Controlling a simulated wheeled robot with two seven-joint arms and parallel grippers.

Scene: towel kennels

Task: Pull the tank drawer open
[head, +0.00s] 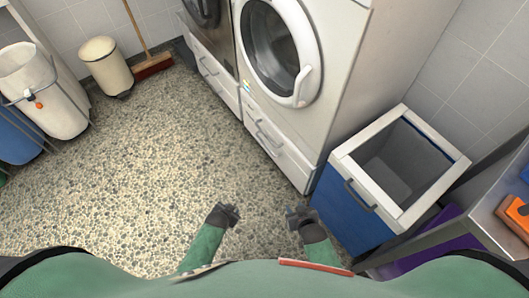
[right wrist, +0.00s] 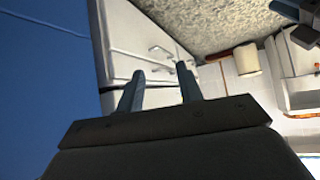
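The right machine's drawer (head: 287,156) is shut and has a grey bar handle (head: 267,139). The left machine's drawer (head: 222,78) is also shut, with a similar handle (head: 208,67). I cannot tell which is the tank drawer. My right gripper (head: 298,213) is open and empty, in front of the right machine and beside a blue bin. In the right wrist view its two fingers (right wrist: 160,74) stand apart, pointing toward white fronts with handles (right wrist: 160,52). My left gripper (head: 231,212) is over bare floor, apart from everything.
The blue bin (head: 342,208) with a white rim and handle stands close right of my right gripper. A metal table (head: 490,222) is at the right edge. A cream bin (head: 104,66), a broom (head: 152,66) and a white hamper (head: 52,100) are far left. The central floor is clear.

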